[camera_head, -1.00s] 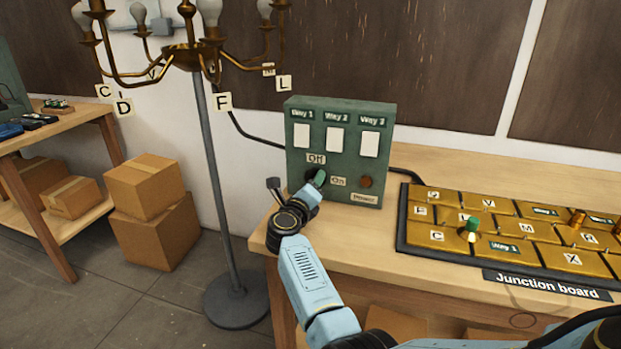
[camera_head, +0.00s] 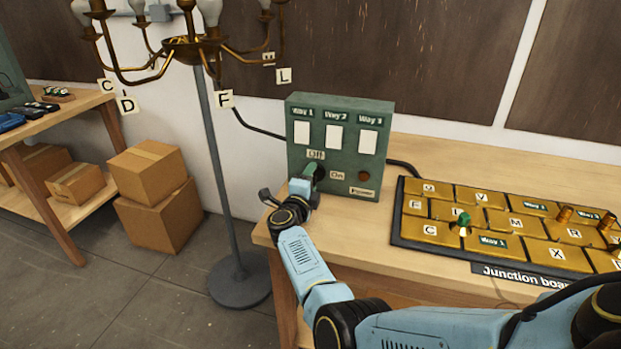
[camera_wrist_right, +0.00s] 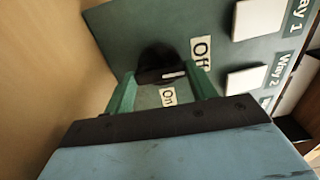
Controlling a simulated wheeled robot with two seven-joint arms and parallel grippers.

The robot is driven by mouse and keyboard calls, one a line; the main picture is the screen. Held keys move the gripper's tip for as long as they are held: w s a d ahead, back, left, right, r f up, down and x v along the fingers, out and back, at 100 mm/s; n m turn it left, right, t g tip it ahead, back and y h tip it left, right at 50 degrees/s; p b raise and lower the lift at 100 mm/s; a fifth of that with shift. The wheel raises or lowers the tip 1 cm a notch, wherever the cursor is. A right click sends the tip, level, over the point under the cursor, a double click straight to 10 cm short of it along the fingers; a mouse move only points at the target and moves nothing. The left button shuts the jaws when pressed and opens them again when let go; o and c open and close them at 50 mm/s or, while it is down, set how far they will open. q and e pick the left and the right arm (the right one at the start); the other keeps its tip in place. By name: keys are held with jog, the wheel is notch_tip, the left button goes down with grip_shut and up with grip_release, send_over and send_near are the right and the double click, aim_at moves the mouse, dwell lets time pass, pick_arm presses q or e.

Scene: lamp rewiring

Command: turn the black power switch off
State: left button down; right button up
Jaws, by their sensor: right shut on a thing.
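The black power switch (camera_wrist_right: 150,74) is a round knob with a raised bar on the green switch box (camera_head: 350,105). In the right wrist view, a white mark on its bar points between the "Off" label (camera_wrist_right: 200,50) and the "On" label (camera_wrist_right: 168,97). My right gripper (camera_wrist_right: 163,85) is shut on the bar, with a green finger at either side. In the head view, my right gripper (camera_head: 316,174) is at the box's lower left and hides most of the knob. My left gripper is not in view.
The junction board (camera_head: 440,255) lies on the workbench, right of the box. A brown round piece (camera_head: 364,176) sits on the box's lower right. The brass chandelier (camera_head: 190,47) on its grey stand (camera_head: 220,190) is left of the bench. Cardboard boxes (camera_head: 150,220) stand farther left.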

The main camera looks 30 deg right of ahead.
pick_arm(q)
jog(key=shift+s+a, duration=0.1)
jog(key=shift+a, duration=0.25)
pick_arm(e)
jog(key=shift+f, duration=0.1)
jog(key=o, duration=1)
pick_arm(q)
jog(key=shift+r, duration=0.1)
pick_arm(e)
jog(key=shift+s+a, duration=0.15)
jog(key=shift+a, duration=0.05)
jog(key=p+v, duration=0.6)
jog(key=v, duration=0.6)
jog(key=shift+s, duration=0.1)
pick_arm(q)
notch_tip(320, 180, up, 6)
pick_arm(e)
jog(key=shift+s+a, duration=0.3)
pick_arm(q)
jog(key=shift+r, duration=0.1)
